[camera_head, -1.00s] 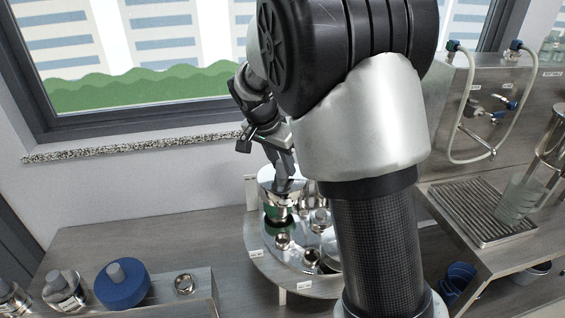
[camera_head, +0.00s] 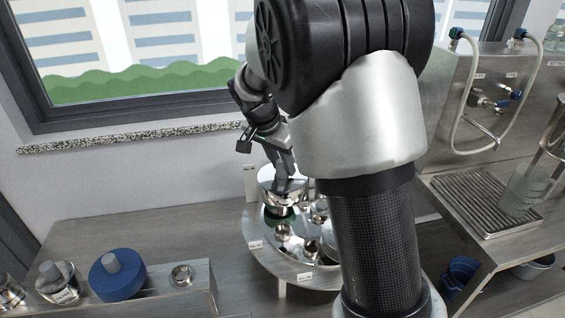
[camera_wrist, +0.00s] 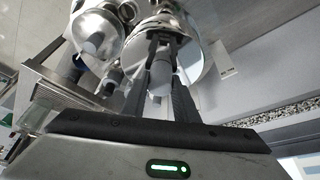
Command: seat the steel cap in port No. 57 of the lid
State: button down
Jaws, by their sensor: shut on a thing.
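My gripper (camera_head: 289,183) is shut on the steel cap (camera_head: 270,190) at the back left of the lid. In the wrist view the two dark fingers of my gripper (camera_wrist: 160,50) close on the grey knob of the steel cap (camera_wrist: 160,80). The lid (camera_head: 270,240) is a round shiny steel plate with several smaller steel fittings on it. My arm hides its right side. The cap hides the surface beneath it, so I cannot tell whether it touches the lid. Port numbers are too small to read.
A round stand with white tags (camera_head: 255,245) surrounds the lid. At the front left are a blue cap (camera_head: 117,280), a labelled steel cap (camera_head: 60,284) and a steel ring (camera_head: 181,275). A drip tray (camera_head: 485,210) stands at right.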

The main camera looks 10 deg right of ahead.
jog(key=shift+f+b, duration=4.9)
jog(key=shift+f, duration=1.35)
jog(key=shift+f+b, duration=1.15)
jog(key=shift+f, duration=0.3)
jog(key=c, duration=1.3)
grip_release()
jog(key=shift+r, duration=0.1)
jog(key=p+v, duration=0.2)
jog(key=v, duration=1.5)
jog(key=shift+a+r, duration=0.1)
jog(key=shift+r, duration=0.05)
